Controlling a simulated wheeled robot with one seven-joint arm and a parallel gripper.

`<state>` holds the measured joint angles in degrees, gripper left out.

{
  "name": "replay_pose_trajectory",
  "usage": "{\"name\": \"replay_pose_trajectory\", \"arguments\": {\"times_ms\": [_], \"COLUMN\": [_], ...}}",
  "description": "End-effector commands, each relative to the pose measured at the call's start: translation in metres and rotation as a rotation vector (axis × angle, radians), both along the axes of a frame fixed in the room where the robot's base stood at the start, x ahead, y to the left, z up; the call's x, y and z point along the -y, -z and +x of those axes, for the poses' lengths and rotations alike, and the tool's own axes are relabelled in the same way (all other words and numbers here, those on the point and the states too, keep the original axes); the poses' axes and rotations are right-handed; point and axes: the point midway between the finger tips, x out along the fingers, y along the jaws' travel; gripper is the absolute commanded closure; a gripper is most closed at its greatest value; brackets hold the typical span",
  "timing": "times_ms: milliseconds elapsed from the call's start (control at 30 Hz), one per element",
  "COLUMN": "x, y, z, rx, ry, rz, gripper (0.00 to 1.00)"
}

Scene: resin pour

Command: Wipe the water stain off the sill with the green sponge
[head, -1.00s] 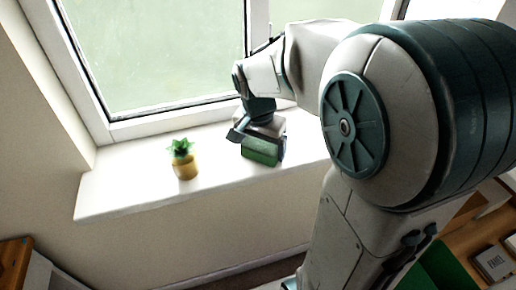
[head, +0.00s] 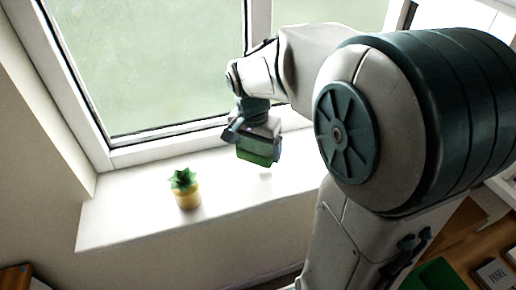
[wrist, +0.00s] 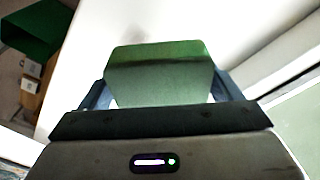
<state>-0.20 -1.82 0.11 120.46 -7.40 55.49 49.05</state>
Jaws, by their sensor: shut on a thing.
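The green sponge (head: 258,150) is held in my gripper (head: 256,136) over the white window sill (head: 130,212), right of the potted plant. The sponge looks lifted a little clear of the sill, with a faint darker spot below it. In the wrist view the sponge (wrist: 160,72) sits between the two fingers of my gripper (wrist: 160,88), which are shut on it. A faint greyish patch shows on the white surface beyond the sponge in the wrist view; I cannot tell whether it is the water stain or a shadow.
A small plant in a yellow pot (head: 187,197) stands on the sill left of my gripper. The window frame (head: 170,146) rises behind the sill. A green bin (wrist: 35,28) shows in the wrist view. The sill's left end is clear.

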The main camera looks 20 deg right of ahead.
Motion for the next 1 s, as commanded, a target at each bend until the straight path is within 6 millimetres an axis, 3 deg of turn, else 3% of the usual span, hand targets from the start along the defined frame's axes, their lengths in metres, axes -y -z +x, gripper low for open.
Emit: {"name": "replay_pose_trajectory", "arguments": {"times_ms": [333,1000], "x": [0.002,0.002], "y": [-0.030,-0.032], "z": [0.000,0.000], "rx": [0.000,0.000], "ry": [0.007,0.006], "rz": [0.000,0.000], "gripper": [0.44,0.44]}}
